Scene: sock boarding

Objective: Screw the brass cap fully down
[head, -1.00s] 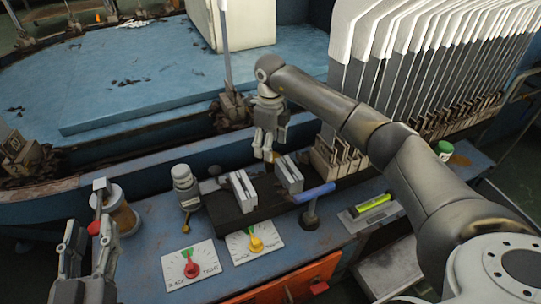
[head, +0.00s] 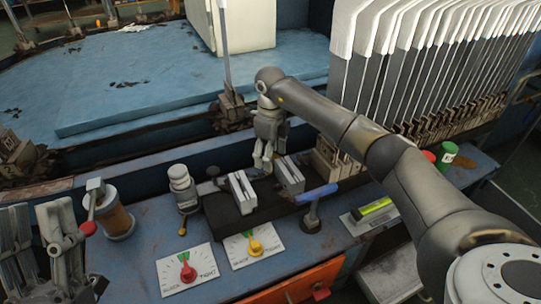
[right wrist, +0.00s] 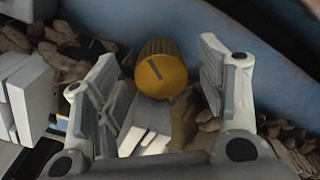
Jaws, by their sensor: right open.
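The brass cap (right wrist: 162,75) shows in the right wrist view as a ribbed, yellow-brown cylinder with a dark line across its round end. My right gripper (right wrist: 160,85) is open, with one finger on each side of the cap and a visible gap to both. In the head view my right gripper (head: 263,163) points down behind the grey vise jaws (head: 242,192), and I cannot make out the cap there. What lies under the cap is mostly hidden. My left gripper (head: 40,240) is open at the lower left, away from the cap, with nothing seen in it.
Two dial plates (head: 187,269) lie in front. A pot (head: 117,220) is near my left gripper. A rack of sock boards (head: 430,70) stands at right.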

